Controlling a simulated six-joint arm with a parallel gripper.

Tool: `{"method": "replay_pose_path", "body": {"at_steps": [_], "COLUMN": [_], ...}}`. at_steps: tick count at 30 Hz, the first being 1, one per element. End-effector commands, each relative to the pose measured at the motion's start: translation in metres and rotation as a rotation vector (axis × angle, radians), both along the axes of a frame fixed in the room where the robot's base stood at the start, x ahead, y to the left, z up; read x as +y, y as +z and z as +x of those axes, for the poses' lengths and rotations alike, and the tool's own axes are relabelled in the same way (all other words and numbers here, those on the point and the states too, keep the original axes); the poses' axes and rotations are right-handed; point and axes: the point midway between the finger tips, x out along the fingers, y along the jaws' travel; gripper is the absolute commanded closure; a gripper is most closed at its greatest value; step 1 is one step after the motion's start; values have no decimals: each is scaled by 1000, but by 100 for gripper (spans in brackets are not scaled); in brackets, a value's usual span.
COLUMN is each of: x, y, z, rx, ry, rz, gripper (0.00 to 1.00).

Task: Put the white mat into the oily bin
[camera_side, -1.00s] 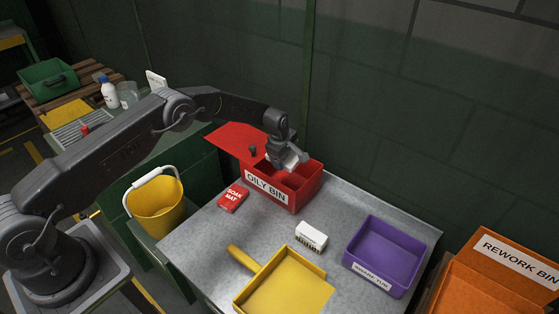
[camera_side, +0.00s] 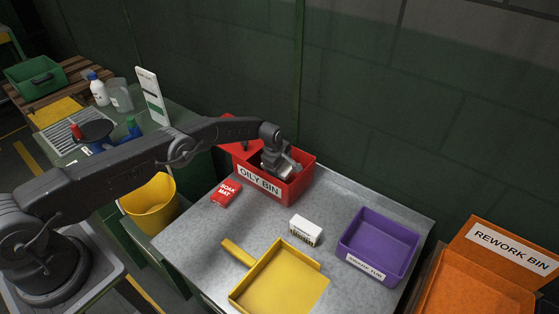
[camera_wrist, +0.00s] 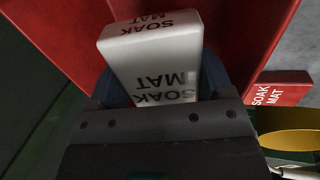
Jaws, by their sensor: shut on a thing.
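The oily bin (camera_side: 297,184) is a red open box with a white label, at the back of the metal table in the side view. Its red wall also shows in the wrist view (camera_wrist: 55,35). My gripper (camera_side: 285,170) is down inside the bin's opening. In the wrist view my gripper (camera_wrist: 158,88) is shut on the white mat (camera_wrist: 150,50), a white block printed "SOAK MAT", with blue fingers on both sides. In the side view the mat is mostly hidden by the gripper and bin. I cannot tell whether it touches the bin floor.
A white box (camera_side: 305,231), a yellow dustpan (camera_side: 280,285) and a purple tub (camera_side: 380,245) are on the table. An orange rework bin (camera_side: 490,285) is at right, a yellow bucket (camera_side: 150,205) at left.

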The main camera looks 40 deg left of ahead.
Motion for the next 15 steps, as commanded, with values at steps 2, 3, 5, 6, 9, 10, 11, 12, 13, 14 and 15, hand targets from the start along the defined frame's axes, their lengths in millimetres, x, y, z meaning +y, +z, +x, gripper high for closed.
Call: {"method": "replay_pose_path", "body": {"at_steps": [2,3,5,6,9,10,11,12,13,14,15], "x": [0,0,0,0,0,0,0,0,0,0,0], "y": [-4,-5,-6,-7,-7,-7,-7,-7,-7,-7,-7], "z": [0,0,-1,-1,0,0,0,0,0,-1,0], "rx": [0,0,0,0,0,0,0,0,0,0,0], "ry": [0,0,0,0,0,0,0,0,0,0,0], "rz": [0,0,0,0,0,0,0,0,0,0,0], "gripper": [52,52,52,52,52,52,52,52,52,52,24]}}
